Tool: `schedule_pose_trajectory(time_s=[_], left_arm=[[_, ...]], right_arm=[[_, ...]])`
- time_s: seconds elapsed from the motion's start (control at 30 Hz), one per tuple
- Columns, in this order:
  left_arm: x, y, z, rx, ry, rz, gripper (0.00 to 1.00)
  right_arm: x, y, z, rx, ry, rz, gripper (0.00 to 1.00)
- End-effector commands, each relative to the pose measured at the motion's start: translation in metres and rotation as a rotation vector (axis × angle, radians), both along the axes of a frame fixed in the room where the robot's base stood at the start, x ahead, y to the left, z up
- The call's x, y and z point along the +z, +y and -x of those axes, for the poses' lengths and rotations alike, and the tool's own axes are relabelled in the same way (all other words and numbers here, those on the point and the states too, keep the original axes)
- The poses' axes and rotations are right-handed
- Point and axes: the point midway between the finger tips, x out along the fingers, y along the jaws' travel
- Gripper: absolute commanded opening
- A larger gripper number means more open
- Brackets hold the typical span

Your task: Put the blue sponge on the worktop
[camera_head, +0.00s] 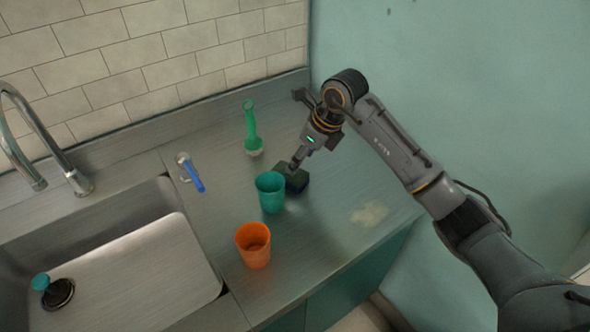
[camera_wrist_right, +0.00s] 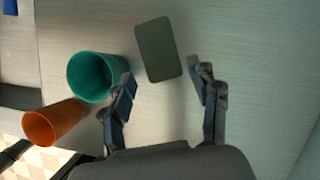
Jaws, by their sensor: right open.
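The sponge (camera_head: 296,183) lies flat on the metal worktop (camera_head: 325,215), right beside the teal cup. Its top is dark green and its side looks dark blue. In the right wrist view the sponge (camera_wrist_right: 158,50) shows as a dark green rectangle just ahead of the fingertips. My right gripper (camera_head: 294,164) is over the sponge, pointing down. In the right wrist view my right gripper (camera_wrist_right: 166,84) is open and empty, one finger to each side of the sponge's near end. Whether it touches the sponge I cannot tell. My left gripper is not in view.
The teal cup (camera_head: 270,193) stands close to my right gripper's left finger. An orange cup (camera_head: 252,246), a green brush (camera_head: 251,128) and a blue-handled item (camera_head: 194,178) are on the worktop. The sink (camera_head: 125,268) is left. A pale stain (camera_head: 369,213) marks clear worktop at right.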

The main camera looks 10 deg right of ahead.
Motion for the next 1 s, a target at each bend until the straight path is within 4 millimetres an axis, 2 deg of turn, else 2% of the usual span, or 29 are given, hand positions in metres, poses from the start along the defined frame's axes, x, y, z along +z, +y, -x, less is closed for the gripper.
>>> schedule_pose_trajectory(time_s=[0.13, 0.3, 0.83, 0.93, 1.0], left_arm=[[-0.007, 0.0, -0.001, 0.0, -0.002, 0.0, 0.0], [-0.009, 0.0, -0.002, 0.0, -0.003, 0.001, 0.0], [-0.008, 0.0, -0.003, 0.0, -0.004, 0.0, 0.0], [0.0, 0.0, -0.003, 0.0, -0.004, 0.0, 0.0], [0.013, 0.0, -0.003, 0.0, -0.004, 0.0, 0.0]], right_arm=[[0.025, -0.008, 0.007, 0.0, -0.004, 0.001, 0.61], [0.042, -0.013, 0.012, 0.0, -0.001, -0.001, 0.61], [0.046, -0.013, 0.014, 0.0, 0.001, 0.0, 0.61], [0.055, -0.013, 0.014, 0.0, 0.001, -0.001, 0.61], [0.068, -0.013, 0.014, 0.0, 0.001, -0.001, 0.61]])
